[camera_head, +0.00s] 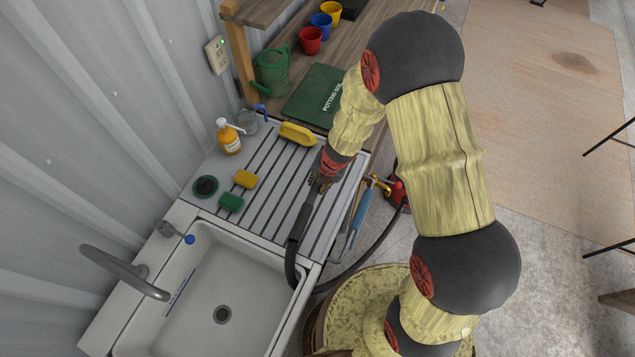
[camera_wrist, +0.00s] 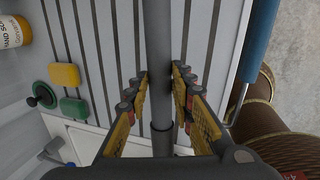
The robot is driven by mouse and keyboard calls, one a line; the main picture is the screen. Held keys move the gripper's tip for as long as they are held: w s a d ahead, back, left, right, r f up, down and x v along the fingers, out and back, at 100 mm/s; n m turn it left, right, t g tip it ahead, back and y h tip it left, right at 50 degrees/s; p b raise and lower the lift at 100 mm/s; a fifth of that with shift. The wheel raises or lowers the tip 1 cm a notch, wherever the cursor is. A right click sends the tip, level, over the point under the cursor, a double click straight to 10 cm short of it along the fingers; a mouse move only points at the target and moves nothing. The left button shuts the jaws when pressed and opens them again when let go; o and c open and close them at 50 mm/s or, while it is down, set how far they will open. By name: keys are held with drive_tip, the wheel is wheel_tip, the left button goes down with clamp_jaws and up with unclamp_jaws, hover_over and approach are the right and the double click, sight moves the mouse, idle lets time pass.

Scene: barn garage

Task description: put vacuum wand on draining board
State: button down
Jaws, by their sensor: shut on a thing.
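The vacuum wand is a grey tube that runs straight up the middle of the wrist view (camera_wrist: 160,45). In the head view its dark handle end (camera_head: 299,224) shows below my gripper, joined to a black hose. My gripper (camera_head: 318,183) is shut on the tube, with a finger on each side of it, also in the wrist view (camera_wrist: 160,82). The draining board (camera_head: 278,205) is the pale ribbed surface beside the sink, directly under the wand. I cannot tell whether the wand touches it. My wrist hides the far part of the wand in the head view.
The sink (camera_head: 215,275) is in front. The hose (camera_head: 352,268) hangs past the board's right edge, near a blue-handled tool (camera_head: 361,209).

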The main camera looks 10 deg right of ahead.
drive_tip(key=shift+f+b, duration=2.8)
drive_tip(key=shift+f, duration=0.15)
drive_tip(key=c, duration=1.5)
unclamp_jaws()
drive_tip(key=shift+o, duration=0.2)
drive_tip(key=shift+s, duration=0.1)
